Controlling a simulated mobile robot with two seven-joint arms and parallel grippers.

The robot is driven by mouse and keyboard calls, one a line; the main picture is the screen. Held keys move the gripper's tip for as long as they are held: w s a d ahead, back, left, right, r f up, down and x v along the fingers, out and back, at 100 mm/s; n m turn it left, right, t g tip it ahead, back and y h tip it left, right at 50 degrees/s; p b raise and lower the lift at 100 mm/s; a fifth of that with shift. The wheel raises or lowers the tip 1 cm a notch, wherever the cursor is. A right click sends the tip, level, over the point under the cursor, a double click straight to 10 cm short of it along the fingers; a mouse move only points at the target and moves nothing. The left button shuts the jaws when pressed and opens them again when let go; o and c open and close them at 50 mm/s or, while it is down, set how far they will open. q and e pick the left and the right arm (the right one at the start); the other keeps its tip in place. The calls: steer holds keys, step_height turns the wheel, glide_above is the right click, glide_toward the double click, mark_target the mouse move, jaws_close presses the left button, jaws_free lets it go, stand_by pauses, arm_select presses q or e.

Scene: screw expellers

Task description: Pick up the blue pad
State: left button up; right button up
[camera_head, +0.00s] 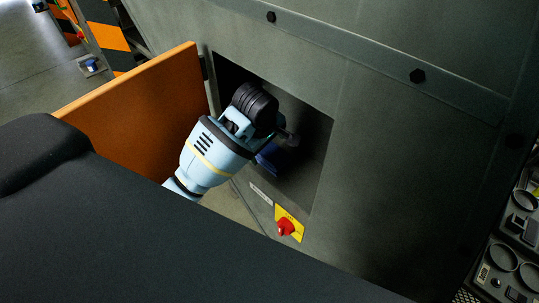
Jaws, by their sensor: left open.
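A dark blue piece that looks like the blue pad (267,156) shows inside the square opening of the grey machine, just below my left wrist. Its lower parts are in shadow and partly hidden by my arm. My left gripper (287,138) reaches into the opening, close above and to the right of the blue piece. It is open; its dark fingers are hard to make out, and I cannot tell whether they touch the blue piece. My right gripper is not in view.
An orange door (150,115) stands open left of the opening. A red rotary switch (286,227) on a yellow plate sits below it. The grey machine (400,150) fills the right. Another small blue thing (91,65) lies far left, near open floor.

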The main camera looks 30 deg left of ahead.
mark_target(268, 152)
arm_select(q)
steer(key=shift+x, duration=2)
steer(key=shift+c, duration=0.4)
steer(key=c, duration=1)
